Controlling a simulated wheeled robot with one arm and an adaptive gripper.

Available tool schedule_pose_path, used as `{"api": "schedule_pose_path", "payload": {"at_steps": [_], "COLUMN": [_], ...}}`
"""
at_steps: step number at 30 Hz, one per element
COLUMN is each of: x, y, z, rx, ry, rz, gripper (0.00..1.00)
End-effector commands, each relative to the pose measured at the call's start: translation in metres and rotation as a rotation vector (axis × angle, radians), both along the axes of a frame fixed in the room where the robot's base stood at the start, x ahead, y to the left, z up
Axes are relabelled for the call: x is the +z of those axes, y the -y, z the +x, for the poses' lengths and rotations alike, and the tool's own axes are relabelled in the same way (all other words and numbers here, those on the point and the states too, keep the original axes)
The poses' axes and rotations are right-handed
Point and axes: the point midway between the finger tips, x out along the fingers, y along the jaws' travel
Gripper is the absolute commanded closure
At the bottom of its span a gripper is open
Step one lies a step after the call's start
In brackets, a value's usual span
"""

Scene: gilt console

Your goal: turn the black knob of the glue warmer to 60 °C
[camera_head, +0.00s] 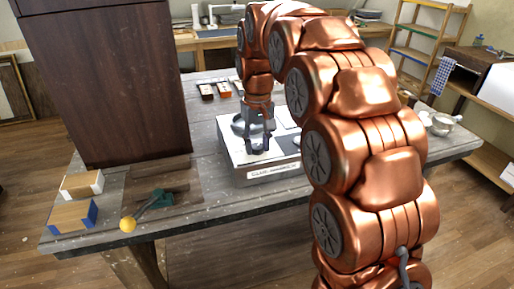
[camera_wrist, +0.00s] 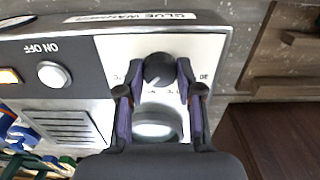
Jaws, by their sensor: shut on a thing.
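The glue warmer (camera_head: 245,168) is a pale box with a name label on its front edge, standing on the grey workbench. In the wrist view its panel (camera_wrist: 112,62) appears upside down. The black knob (camera_wrist: 158,66) sits at the panel's upper middle, with a short white pointer mark toward the lower left in the picture. My gripper (camera_wrist: 160,72) is shut on the knob, one finger on each side. In the head view my gripper (camera_head: 258,148) is over the warmer and hides the knob. Scale marks beside the knob are partly covered and I cannot read them.
A round pale disc (camera_wrist: 155,124) is beside the knob. A round button (camera_wrist: 53,75) and vent slots (camera_wrist: 62,127) are on the panel. A tall brown cabinet (camera_head: 105,80) stands left.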

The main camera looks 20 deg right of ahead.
Motion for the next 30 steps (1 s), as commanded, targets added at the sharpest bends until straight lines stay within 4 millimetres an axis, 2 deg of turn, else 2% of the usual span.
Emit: {"api": "schedule_pose_path", "payload": {"at_steps": [6,15,30], "x": [-0.0009,-0.0003,0.0002], "y": [0.0002,-0.0002,-0.0003], "z": [0.0000,-0.0001,0.0000], "rx": [-0.183,-0.359,-0.440], "ry": [0.000,0.000,-0.001], "rz": [0.000,0.000,0.001], "gripper": [0.99,0.99,0.99]}}
